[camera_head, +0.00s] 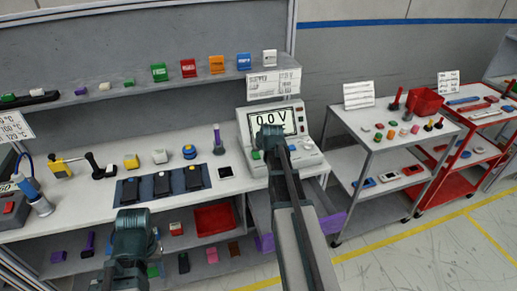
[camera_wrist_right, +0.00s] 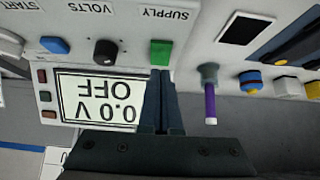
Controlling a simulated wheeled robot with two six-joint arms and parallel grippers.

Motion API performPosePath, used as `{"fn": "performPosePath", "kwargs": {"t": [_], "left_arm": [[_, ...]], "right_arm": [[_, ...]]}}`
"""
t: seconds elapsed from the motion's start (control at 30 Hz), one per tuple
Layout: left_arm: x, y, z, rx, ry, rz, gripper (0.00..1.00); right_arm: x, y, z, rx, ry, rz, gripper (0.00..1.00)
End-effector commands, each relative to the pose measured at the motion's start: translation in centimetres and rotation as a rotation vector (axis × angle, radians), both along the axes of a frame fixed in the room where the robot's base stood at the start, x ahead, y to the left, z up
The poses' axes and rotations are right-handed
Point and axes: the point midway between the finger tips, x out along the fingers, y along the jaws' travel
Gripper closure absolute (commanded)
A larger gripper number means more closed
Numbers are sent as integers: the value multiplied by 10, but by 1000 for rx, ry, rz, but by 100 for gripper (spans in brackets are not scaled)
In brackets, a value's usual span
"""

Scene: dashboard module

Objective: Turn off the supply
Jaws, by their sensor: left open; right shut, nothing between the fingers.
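The power supply (camera_head: 312,157) is a pale box at the back right of the bench. Its screen (camera_head: 287,123) reads 0.0 V in the head view. In the right wrist view the screen (camera_wrist_right: 97,98) is upside down and reads 0.0 V and OFF. A green square button (camera_wrist_right: 161,52) sits beside the SUPPLY label. My right gripper (camera_wrist_right: 160,74) is shut and empty, its tips right at the green button's edge; I cannot tell whether they touch. In the head view my right arm covers part of the panel. My left gripper (camera_head: 131,222) is open, at the bench's front edge.
A black VOLTS knob (camera_wrist_right: 105,53) and blue button (camera_wrist_right: 55,45) share the panel. A purple-handled tool (camera_head: 218,140) stands left of the supply, near a dark mat (camera_head: 143,190) with several devices. A grey cart (camera_head: 372,150) stands right.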

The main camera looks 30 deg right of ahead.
Motion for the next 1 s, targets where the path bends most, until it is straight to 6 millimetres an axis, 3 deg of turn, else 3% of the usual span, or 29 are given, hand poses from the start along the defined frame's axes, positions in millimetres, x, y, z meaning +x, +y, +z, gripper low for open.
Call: {"fn": "performPosePath", "kwargs": {"t": [0.17, 0.5, 0.7, 1.0], "left_arm": [[0, 0, 30, 0, 0, 0, 55], [0, 0, 72, 0, 0, -2, 55], [0, 0, 81, 0, 0, -2, 55], [0, 0, 79, 0, 0, -2, 55]], "right_arm": [[-2, 7, 30, 0, 0, 2, 100], [-67, 23, 72, 0, 0, 1, 100], [-82, 26, 81, 1, 0, 1, 100], [-82, 26, 80, 0, 0, 1, 100]]}}
